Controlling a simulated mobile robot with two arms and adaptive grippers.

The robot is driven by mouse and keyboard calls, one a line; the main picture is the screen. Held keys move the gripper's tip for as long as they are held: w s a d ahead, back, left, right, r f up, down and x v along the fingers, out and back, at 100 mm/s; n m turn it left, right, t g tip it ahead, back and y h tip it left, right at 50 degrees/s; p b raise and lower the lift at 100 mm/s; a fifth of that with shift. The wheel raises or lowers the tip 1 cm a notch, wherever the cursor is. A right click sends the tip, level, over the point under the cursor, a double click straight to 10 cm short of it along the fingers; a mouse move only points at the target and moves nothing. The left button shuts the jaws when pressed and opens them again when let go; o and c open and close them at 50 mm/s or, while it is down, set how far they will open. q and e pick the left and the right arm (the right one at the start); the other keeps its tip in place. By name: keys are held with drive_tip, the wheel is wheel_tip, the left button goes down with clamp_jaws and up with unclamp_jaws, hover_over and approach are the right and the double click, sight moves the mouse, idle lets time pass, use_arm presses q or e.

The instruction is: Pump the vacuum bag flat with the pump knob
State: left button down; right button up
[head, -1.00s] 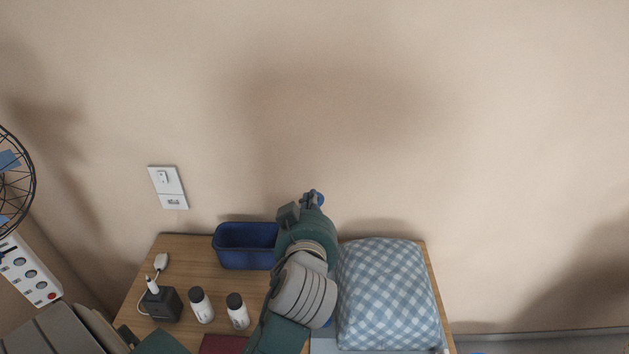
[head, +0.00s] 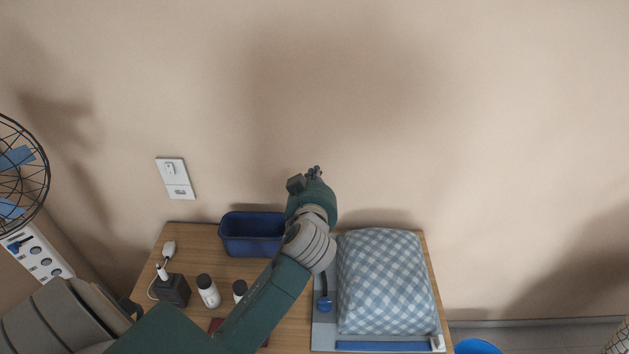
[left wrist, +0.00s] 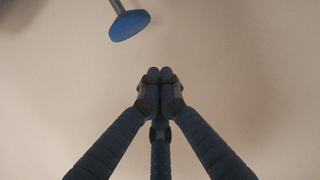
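The vacuum bag (head: 385,280), puffed up and covered in blue-and-white checks, lies on a grey base (head: 322,336) at the right of the wooden table. The blue pump knob (head: 325,305) is on a short rod just left of the bag. In the left wrist view the knob (left wrist: 129,26) and its metal rod show at the top, apart from my fingers. My left gripper (head: 314,172) is beyond the knob, towards the wall, near the table's back edge. In the left wrist view its fingertips (left wrist: 160,76) meet with nothing visible between them. My right gripper is not in view.
A dark blue bin (head: 252,250) stands left of my left gripper. White bottles (head: 208,290) and a dark box (head: 173,290) stand at the table's left (head: 195,240). A fan (head: 18,170) is at far left. A blue round container (head: 474,346) is below right.

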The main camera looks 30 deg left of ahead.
use_arm(q)
drive_tip(key=f, duration=0.2)
drive_tip(key=shift+w+a+f, duration=0.15)
drive_tip(key=shift+w+f, duration=0.05)
drive_tip(key=shift+f, duration=0.1)
drive_tip(key=shift+f+p, duration=0.35)
drive_tip(key=shift+f, duration=0.05)
drive_tip(key=shift+s+f, duration=0.1)
drive_tip(key=shift+f, duration=0.25)
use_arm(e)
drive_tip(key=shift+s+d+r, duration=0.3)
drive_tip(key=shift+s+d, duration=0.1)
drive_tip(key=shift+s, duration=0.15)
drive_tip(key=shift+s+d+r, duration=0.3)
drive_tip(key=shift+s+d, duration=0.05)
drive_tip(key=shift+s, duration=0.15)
